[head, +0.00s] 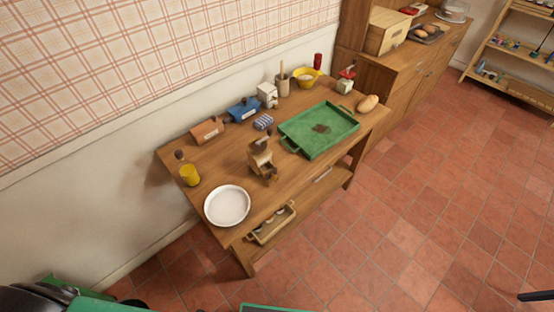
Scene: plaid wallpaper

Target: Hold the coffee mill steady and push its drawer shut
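A coffee mill (261,160) with a pale wooden body and a dark top stands upright on the wooden table, near the front edge. A small brown part, which looks like its drawer (269,175), sticks out at its lower front. The picture is too small to tell how far it is pulled out.
A white plate (227,206) lies left of the mill, and a green tray (345,138) lies to its right. A striped item (263,122) and a white canister (267,95) stand behind. An open drawer (273,222) juts out below.

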